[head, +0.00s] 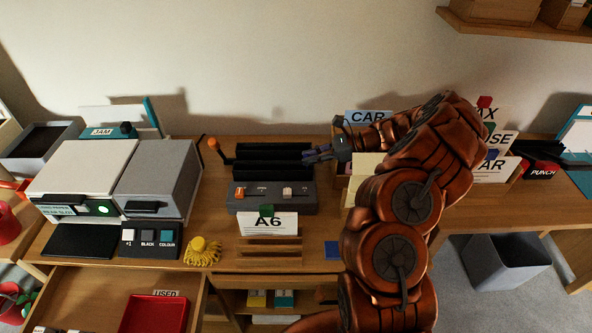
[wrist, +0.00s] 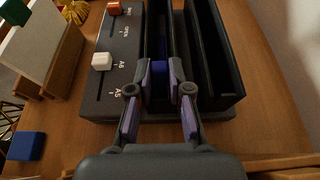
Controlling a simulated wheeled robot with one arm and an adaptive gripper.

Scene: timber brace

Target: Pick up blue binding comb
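My gripper (head: 318,154) is at the right end of the black slotted rack on the grey punch unit (head: 272,197). In the wrist view its two fingers (wrist: 161,68) reach into a black slot, a narrow gap apart. A small blue piece (wrist: 158,68) shows in the slot between the fingertips; it looks like the end of a blue comb, but most of it is hidden. The fingers do not clearly press on it. A flat blue square (head: 332,252) lies on the desk; it also shows at lower left in the wrist view (wrist: 27,146).
The black rack (head: 270,152) has walls close to the fingers. An A6 card (head: 268,223) stands in a wooden holder in front. A printer (head: 85,178) is left, card signs (head: 368,117) are right. A grey bin (head: 508,262) stands on the floor.

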